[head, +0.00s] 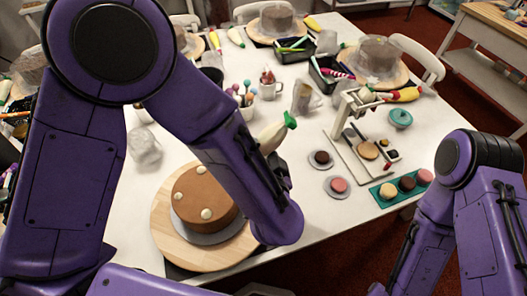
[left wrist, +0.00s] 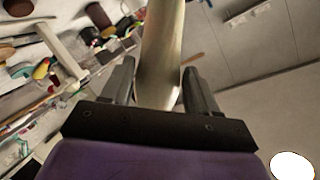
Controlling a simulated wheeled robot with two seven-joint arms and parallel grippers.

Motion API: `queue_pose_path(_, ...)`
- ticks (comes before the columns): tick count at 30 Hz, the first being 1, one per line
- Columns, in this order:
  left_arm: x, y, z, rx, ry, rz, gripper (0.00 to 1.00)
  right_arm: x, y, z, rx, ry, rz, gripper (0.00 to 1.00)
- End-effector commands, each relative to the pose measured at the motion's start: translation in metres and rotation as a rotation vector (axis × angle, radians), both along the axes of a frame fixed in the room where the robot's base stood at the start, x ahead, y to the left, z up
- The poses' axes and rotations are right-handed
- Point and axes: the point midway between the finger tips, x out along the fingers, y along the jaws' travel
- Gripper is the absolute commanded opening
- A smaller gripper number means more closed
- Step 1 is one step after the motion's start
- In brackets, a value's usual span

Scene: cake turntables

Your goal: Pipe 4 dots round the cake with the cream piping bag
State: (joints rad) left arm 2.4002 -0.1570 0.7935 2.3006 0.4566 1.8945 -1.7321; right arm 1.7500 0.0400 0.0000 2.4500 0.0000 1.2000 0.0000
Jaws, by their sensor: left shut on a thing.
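The brown cake (head: 208,190) sits on a grey board on the round wooden turntable (head: 165,232) at the table's near edge. Three pale cream dots show on its top, at the back, left and front; my left arm covers its right side. The cream piping bag (head: 270,137), pale with a green end, sticks out behind my left forearm, right of the cake. In the left wrist view my left gripper (left wrist: 160,78) has its fingers on either side of the bag (left wrist: 162,45), shut on it. The bag's nozzle is hidden. My right arm is at the right; its gripper is out of view.
A stand with a small board (head: 352,160) is right of the bag. Small plates with a dark and a pink treat (head: 338,185) and a green tray (head: 388,194) are nearby. A mug (head: 268,88) and other turntables (head: 385,75) stand farther back. White table shows right of the cake.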

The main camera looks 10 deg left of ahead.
Motion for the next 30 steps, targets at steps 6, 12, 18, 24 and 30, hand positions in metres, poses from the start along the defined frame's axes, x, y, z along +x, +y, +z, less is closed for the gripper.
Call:
queue_pose_path(6,0.0001,-0.0001,0.0014,0.000,-0.002,0.000,0.28,0.0001,0.0001,0.0021,0.000,0.000,0.000,0.64)
queue_pose_path(12,0.0002,0.0000,0.0020,-0.001,-0.001,0.000,0.28,0.0001,0.0000,0.0033,0.000,0.000,0.000,0.64)
queue_pose_path(18,0.0002,-0.0001,0.0018,0.000,-0.002,0.000,0.28,0.0000,0.0000,0.0032,0.000,0.000,0.000,0.64)
queue_pose_path(24,0.0001,0.0000,0.0019,0.000,-0.002,0.000,0.49,0.0000,0.0000,0.0031,0.000,0.000,0.000,0.64)
queue_pose_path(30,0.0002,0.0000,0.0020,0.000,-0.002,0.000,0.49,0.0000,-0.0001,0.0033,0.000,0.000,0.000,0.64)
